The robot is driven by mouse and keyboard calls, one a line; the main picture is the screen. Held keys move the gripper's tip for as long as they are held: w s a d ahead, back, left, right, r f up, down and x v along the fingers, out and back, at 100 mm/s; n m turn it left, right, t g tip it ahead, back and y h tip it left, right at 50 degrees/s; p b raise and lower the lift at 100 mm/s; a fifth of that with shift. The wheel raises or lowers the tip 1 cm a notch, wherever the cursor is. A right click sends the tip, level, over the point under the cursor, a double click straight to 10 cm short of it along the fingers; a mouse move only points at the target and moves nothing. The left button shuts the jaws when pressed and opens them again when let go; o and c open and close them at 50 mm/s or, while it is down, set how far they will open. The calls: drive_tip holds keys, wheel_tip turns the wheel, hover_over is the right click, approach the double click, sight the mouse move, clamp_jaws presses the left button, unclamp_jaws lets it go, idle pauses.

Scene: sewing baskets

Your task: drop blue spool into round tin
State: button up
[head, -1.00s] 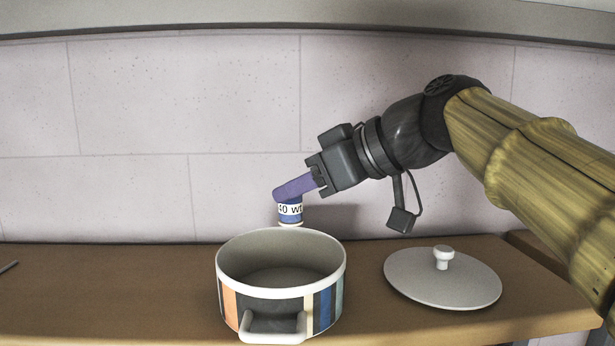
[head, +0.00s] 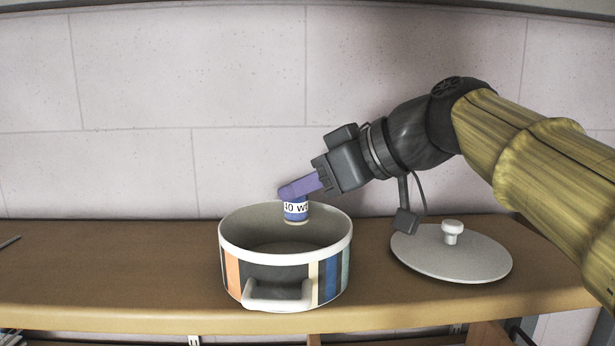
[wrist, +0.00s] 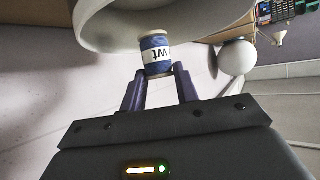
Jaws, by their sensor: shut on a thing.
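The blue spool (head: 295,209) with a white label reading "40 wt" is held upright by my gripper (head: 287,192). My gripper's purple fingers are shut on its upper part. In the wrist view the spool (wrist: 154,42) shows between the two fingertips (wrist: 157,76). The round tin (head: 234,232) is a white-rimmed pot with coloured stripes and a front handle, open at the top. In the head view the spool overlaps the tin's opening, near the far rim. Its bottom appears at about rim height or slightly below; the exact depth is hard to tell.
The white lid (head: 440,262) with a round knob (head: 452,231) lies on the wooden shelf (head: 110,270) right of the tin. A thin dark object (head: 9,243) lies at the far left. The shelf between it and the tin is clear. A pale tiled wall (head: 120,170) stands behind.

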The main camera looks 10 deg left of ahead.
drive_tip(key=shift+f+b, duration=0.3)
drive_tip(key=shift+f, duration=0.5)
drive_tip(key=o, duration=1)
drive_tip(key=shift+o, duration=0.2)
drive_tip(key=shift+d, duration=0.1)
drive_tip(key=b+v, duration=0.2)
drive_tip(key=v, duration=1.5)
drive_tip(key=shift+b, duration=0.3)
drive_tip(key=shift+s+d+r, duration=0.1)
drive_tip(key=shift+d+r, duration=0.05)
